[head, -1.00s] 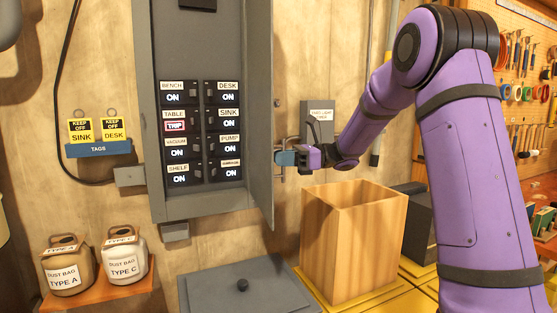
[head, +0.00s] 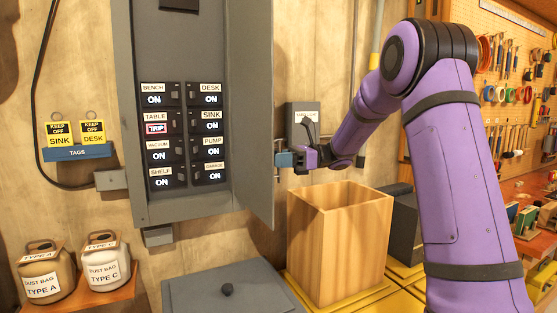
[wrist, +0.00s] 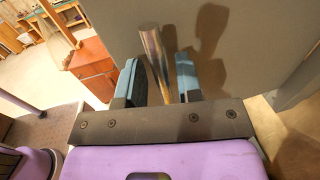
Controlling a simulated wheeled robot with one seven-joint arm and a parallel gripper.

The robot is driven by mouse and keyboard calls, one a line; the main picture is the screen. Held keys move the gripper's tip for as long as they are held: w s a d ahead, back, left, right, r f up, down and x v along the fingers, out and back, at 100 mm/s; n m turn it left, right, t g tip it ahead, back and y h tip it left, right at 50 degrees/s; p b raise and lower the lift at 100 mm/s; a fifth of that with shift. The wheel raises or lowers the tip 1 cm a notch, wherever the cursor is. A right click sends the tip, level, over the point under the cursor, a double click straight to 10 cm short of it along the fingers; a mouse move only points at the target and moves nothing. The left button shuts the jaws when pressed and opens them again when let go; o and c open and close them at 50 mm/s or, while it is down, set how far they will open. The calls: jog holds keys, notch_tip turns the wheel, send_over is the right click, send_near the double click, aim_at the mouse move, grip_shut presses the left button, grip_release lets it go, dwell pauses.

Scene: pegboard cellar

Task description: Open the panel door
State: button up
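The grey panel door (head: 253,110) stands swung out on the right side of the breaker panel (head: 125,120), so the labelled switches inside show. My gripper (head: 284,159) is at the door's outer face, on its right, near the free edge. In the wrist view the two blue fingers (wrist: 158,82) are apart on either side of a metal handle bar (wrist: 153,45) on the door (wrist: 235,50). Gaps show beside the bar, so the fingers do not look closed on it. In the head view the handle is mostly hidden by the gripper and door.
An open wooden box (head: 335,245) stands below my gripper. A grey lidded box (head: 235,290) lies below the panel. A small grey wall box (head: 304,118) is behind the gripper. Dust bags (head: 105,262) and a tag holder (head: 78,152) are at left.

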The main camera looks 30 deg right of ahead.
jog(key=shift+d, duration=0.1)
jog(key=s+d, duration=0.1)
jog(key=d, duration=0.9)
jog(key=shift+s+d, duration=0.2)
jog(key=shift+s, duration=0.2)
jog(key=s+a+n+g+h, duration=0.3)
jog(key=s+a+n+h, duration=0.55)
jog(key=s+a, duration=0.7)
jog(key=s+d+f+n+t+h, duration=0.1)
jog(key=s+n+h, duration=0.3)
jog(key=s, duration=0.5)
jog(key=s+f+n+t+h, duration=0.2)
jog(key=s+n+t+h, duration=0.2)
jog(key=s+n, duration=0.3)
jog(key=s+h, duration=0.1)
jog(key=s, duration=0.2)
jog(key=shift+d+f, duration=0.35)
jog(key=shift+f, duration=0.05)
jog(key=shift+s+d+n, duration=0.1)
jog(key=shift+d+n, duration=0.05)
jog(key=shift+n, duration=0.1)
